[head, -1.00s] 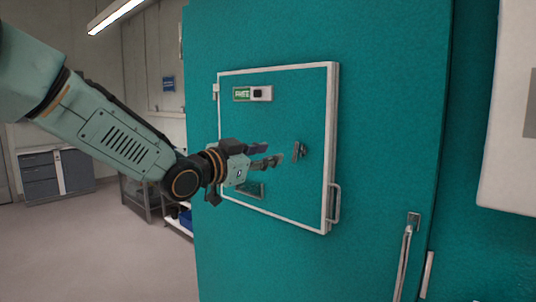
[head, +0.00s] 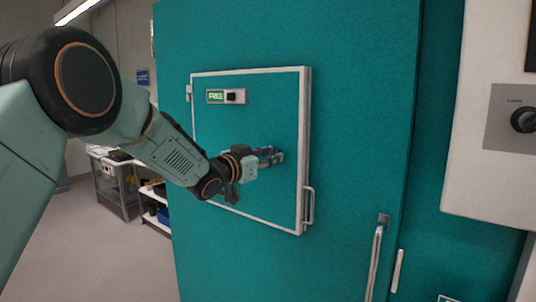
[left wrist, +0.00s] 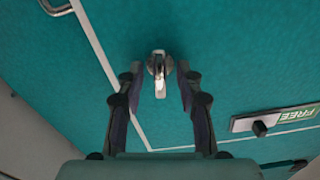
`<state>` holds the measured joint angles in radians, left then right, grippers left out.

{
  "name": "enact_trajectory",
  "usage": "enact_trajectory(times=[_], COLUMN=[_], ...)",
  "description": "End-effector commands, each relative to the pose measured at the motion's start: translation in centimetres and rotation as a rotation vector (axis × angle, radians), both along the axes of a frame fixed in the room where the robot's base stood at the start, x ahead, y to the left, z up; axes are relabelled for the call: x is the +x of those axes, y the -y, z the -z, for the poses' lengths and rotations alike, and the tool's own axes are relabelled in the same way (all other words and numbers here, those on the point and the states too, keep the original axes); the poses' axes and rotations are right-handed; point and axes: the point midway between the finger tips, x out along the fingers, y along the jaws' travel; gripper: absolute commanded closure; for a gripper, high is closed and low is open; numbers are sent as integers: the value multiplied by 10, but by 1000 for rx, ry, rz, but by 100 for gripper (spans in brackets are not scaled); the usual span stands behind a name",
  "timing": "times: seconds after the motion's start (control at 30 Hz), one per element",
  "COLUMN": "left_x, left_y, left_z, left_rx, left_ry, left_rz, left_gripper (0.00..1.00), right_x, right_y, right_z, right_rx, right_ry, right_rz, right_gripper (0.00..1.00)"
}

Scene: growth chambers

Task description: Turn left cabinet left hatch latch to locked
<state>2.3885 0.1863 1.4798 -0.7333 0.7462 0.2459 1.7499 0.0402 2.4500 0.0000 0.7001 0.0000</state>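The hatch (head: 247,128) is a teal panel with a pale frame, shut in the teal cabinet front. Its latch (left wrist: 159,75) is a small metal knob with a pale lever, seen between my left fingers in the left wrist view. In the head view the latch is largely hidden by the gripper. My left gripper (head: 272,157) is at the latch. In the left wrist view its fingers (left wrist: 160,76) are open on either side of it, with a visible gap to each. The label (head: 216,97) above reads FREE. My right gripper is not in view.
A fixed handle (head: 309,206) is at the hatch's right edge, and a long door handle (head: 375,258) is lower right. A white panel with a black LOCK knob (head: 524,119) stands at far right. A shelf unit (head: 152,204) and open floor are at left.

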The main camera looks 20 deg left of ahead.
Motion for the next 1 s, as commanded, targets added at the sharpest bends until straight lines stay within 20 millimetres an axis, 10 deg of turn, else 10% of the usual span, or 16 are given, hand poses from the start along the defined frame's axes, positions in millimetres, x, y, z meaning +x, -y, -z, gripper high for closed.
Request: enact_trajectory(times=[1.0], left_x=[2], left_y=[1], left_z=[0], left_rx=[1], left_ry=[0], left_rz=[0], left_gripper=[100], right_x=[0], right_y=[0], right_z=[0], right_rx=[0], right_ry=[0], right_rz=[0], right_gripper=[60])
